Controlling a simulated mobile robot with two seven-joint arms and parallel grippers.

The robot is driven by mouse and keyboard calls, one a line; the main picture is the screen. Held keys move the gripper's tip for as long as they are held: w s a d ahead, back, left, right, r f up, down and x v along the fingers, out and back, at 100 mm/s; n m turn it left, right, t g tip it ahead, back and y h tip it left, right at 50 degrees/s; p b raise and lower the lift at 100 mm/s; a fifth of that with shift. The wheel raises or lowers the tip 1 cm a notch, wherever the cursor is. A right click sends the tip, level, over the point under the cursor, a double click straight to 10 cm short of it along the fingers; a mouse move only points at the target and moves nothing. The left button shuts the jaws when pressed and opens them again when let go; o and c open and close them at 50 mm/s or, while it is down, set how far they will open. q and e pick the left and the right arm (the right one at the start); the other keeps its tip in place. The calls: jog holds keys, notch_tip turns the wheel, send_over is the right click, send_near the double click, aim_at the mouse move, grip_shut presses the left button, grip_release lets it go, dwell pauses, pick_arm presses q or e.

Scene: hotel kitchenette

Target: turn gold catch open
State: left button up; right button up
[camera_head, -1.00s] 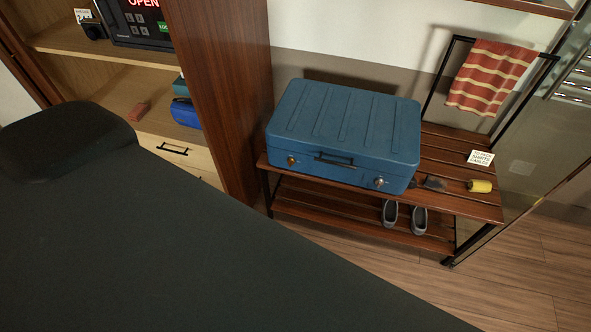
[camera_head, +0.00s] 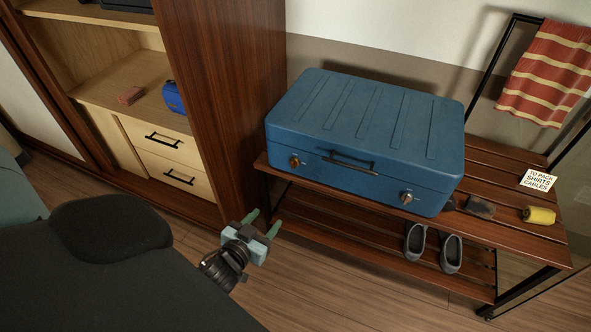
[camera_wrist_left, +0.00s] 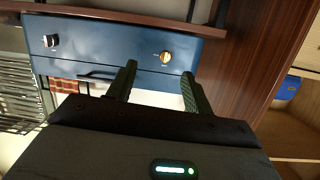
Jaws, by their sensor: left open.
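The blue suitcase (camera_head: 365,135) lies shut on the slatted wooden rack. Its gold catch (camera_head: 294,161) is on the left of the front face, and a silver catch (camera_head: 405,197) is on the right, with a dark handle (camera_head: 350,166) between them. My left gripper (camera_head: 264,221) is open and empty, below and in front of the gold catch, apart from it. In the left wrist view, the gold catch (camera_wrist_left: 166,57) shows just beyond the space between the open fingers (camera_wrist_left: 159,69). My right gripper is not in view.
The rack (camera_head: 480,225) holds a yellow roll (camera_head: 539,215), a dark item (camera_head: 481,207) and a card (camera_head: 538,179). Grey shoes (camera_head: 450,252) sit on its lower shelf. A striped towel (camera_head: 545,75) hangs at right. A wooden cabinet panel (camera_head: 225,90) stands close left of the suitcase.

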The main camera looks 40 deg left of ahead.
aim_at(292, 164)
pick_arm(q)
jog(key=w+a+t+b, duration=0.1)
jog(key=w+a+b, duration=0.1)
jog(key=w, duration=0.4)
jog(key=w+a+n+y+b, duration=0.1)
jog(key=w+a+b, duration=0.1)
jog(key=w, duration=0.4)
jog(key=w+a+t+b, duration=0.1)
jog(key=w+a+b, duration=0.1)
jog(key=w+b, duration=0.2)
jog(key=shift+w+r+n+t+y, duration=0.15)
jog(key=shift+w+r+y, duration=0.05)
jog(key=shift+w, duration=0.55)
jog(key=shift+w+r+n+t+y, duration=0.15)
jog(key=shift+w+y, duration=0.05)
jog(key=shift+w, duration=0.55)
jog(key=shift+c, duration=0.6)
jog(key=c, duration=0.8)
jog(key=shift+c, duration=0.2)
